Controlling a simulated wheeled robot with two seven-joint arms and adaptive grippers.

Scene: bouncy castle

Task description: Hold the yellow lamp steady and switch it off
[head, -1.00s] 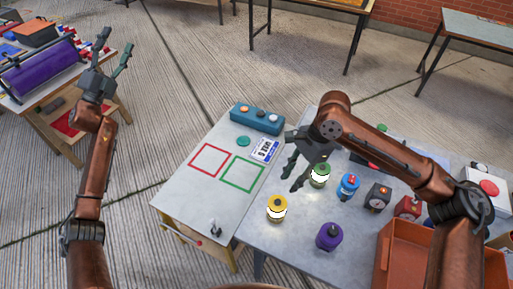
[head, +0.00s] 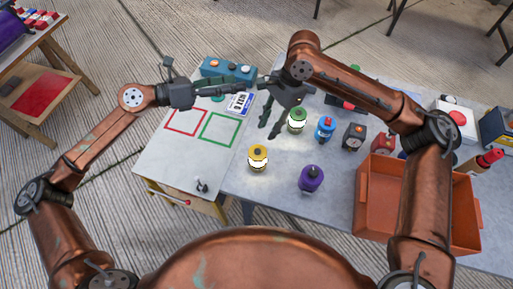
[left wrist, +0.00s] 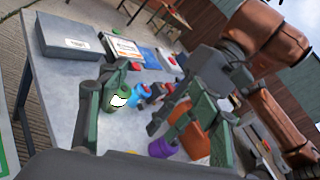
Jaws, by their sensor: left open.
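The yellow lamp (head: 257,158) stands upright on the grey table, its pale band glowing. The left wrist view shows the green lamp (left wrist: 119,99) beside one left finger, and the right gripper ahead.
A purple lamp (head: 311,179), a blue lamp (head: 325,130) and dark and red boxes stand to the right. An orange bin (head: 372,205) is at the right front. The red square (head: 186,122) and green square (head: 218,130) at the left are empty. A teal button box (head: 229,70) is behind.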

